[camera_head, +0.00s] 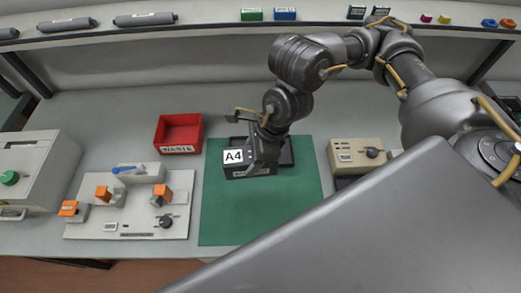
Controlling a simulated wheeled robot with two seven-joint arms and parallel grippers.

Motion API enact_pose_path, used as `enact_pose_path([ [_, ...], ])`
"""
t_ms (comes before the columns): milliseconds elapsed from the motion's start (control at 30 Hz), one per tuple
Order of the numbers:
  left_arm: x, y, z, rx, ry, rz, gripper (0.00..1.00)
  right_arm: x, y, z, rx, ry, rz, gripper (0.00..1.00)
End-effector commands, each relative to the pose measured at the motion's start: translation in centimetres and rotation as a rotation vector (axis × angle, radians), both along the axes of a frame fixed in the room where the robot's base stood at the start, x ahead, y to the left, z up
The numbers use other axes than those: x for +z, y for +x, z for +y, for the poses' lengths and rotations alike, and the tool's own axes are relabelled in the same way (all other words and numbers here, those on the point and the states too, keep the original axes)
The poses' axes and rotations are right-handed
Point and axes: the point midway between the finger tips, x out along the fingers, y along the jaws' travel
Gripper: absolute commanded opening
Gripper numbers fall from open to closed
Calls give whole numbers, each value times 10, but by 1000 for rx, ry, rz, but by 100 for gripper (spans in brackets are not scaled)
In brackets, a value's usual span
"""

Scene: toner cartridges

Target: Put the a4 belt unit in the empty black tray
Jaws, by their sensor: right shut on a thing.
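The A4 belt unit (236,157) is a dark block with a white label reading A4, low over the green mat (225,220). My right gripper (258,165) is shut on it, reaching down from the upper right. A black tray (287,153) shows partly behind and to the right of the gripper, on the mat. The unit and gripper hide much of the tray, so I cannot tell whether the unit rests in it or hangs just above. My left gripper is not in view.
A red bin (180,131) labelled WASTE stands left of the mat. A panel with orange clamps (103,194) lies further left, beside a grey machine (35,172). A beige device (362,152) stands right of the mat. The mat's front is clear. A shelf (225,30) runs along the back.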

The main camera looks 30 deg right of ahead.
Motion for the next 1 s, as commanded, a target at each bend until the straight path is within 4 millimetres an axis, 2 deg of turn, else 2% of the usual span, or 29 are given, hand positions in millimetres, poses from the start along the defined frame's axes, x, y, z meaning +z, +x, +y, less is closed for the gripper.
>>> enact_pose_path([
  [300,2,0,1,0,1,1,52,3,-5,6,-77,1,2,17],
  [433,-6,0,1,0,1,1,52,-4,2,0,-83,0,2,17],
  [533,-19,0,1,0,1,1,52,-16,15,-13,-89,0,4,17],
  [600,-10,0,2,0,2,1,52,-17,28,-24,-93,0,10,17],
  [767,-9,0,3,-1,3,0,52,-36,59,-50,-90,0,11,17],
  [1000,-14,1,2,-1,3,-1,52,-77,88,-74,-83,1,8,17],
])
